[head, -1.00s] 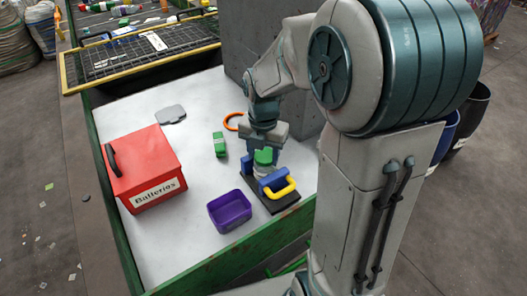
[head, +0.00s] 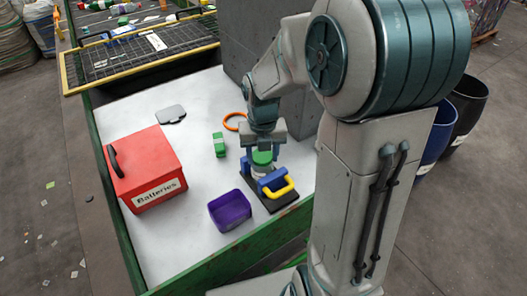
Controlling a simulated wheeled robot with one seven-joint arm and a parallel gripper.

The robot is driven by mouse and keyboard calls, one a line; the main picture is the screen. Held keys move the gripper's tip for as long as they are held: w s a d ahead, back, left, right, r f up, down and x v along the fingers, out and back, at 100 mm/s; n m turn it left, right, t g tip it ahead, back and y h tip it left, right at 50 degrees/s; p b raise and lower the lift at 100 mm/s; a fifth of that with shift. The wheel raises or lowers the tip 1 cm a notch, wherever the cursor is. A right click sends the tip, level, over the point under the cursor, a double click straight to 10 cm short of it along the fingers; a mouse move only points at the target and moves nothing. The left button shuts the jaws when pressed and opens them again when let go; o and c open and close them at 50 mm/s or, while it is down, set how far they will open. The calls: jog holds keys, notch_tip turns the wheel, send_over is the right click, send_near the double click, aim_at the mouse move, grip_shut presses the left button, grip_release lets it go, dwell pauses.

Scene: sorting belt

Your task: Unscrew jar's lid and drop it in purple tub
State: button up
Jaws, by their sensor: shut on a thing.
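The jar (head: 260,170) stands upright in a blue clamp (head: 272,182) with a yellow handle, fixed on a dark base plate. Its green lid (head: 262,157) is at the top. My gripper (head: 262,150) points straight down over the jar, shut on the green lid. Whether the lid is still seated on the jar's mouth I cannot tell at this size. The purple tub (head: 230,211) stands open to the left of the clamp, nearer the front edge.
A red box marked "Batteries" (head: 147,168) stands at the left. A small green object (head: 219,145), an orange ring (head: 235,121) and a flat grey thing (head: 171,114) lie on the white table (head: 195,165). A green rim (head: 175,277) borders it.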

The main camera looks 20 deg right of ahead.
aim_at(262, 158)
jog(key=shift+a+f+n+p, duration=0.1)
jog(key=shift+n+p, duration=0.5)
jog(key=shift+p, duration=0.55)
jog(key=shift+n+p, duration=0.4)
jog(key=shift+p, duration=1.2)
jog(key=shift+p, duration=0.9)
jog(key=o, duration=1)
jog(key=shift+w, duration=0.2)
jog(key=shift+s, duration=0.1)
notch_tip(262, 158, up, 5)
jog(key=p, duration=0.5)
